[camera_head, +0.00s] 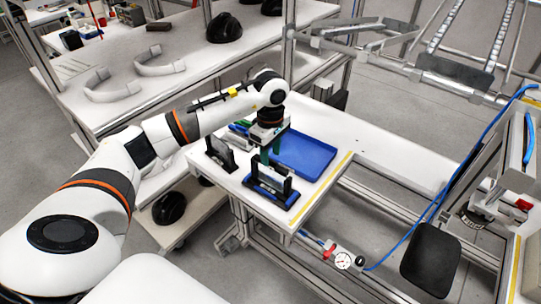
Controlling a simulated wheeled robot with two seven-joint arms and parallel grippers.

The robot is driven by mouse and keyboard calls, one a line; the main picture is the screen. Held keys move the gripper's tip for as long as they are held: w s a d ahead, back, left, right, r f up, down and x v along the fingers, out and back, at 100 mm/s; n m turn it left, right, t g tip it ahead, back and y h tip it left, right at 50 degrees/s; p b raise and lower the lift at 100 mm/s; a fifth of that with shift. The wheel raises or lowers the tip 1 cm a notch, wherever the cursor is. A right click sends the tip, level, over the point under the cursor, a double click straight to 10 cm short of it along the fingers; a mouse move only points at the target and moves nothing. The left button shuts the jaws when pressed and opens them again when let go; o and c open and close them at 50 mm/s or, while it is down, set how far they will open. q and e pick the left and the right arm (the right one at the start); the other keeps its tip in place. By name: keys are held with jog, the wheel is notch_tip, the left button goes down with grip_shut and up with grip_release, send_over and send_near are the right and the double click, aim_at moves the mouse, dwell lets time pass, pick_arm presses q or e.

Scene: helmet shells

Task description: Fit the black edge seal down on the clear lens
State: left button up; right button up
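My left gripper (272,158) reaches down from its arm over the small white table. Its green fingers are just above a black and blue fixture (268,199), which has dark uprights and a pale panel between them. This may hold the clear lens, but it is too small to tell. A dark upright piece (219,154) stands to the left of the fixture. I cannot make out the black edge seal for certain, nor whether the fingers hold anything. My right gripper is not in view.
A blue tray (304,154) lies just right of the gripper. Yellow tape (322,193) runs along the table's right edge. A long bench behind holds white curved parts (112,88) and a black helmet shell (224,28). Another black shell (169,208) sits on a low shelf.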

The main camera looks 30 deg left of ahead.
aim_at(270, 160)
pick_arm(q)
notch_tip(270, 160, up, 10)
jog(key=b, duration=0.1)
jog(key=shift+r+b, duration=0.2)
jog(key=shift+b, duration=0.1)
dwell(0.3)
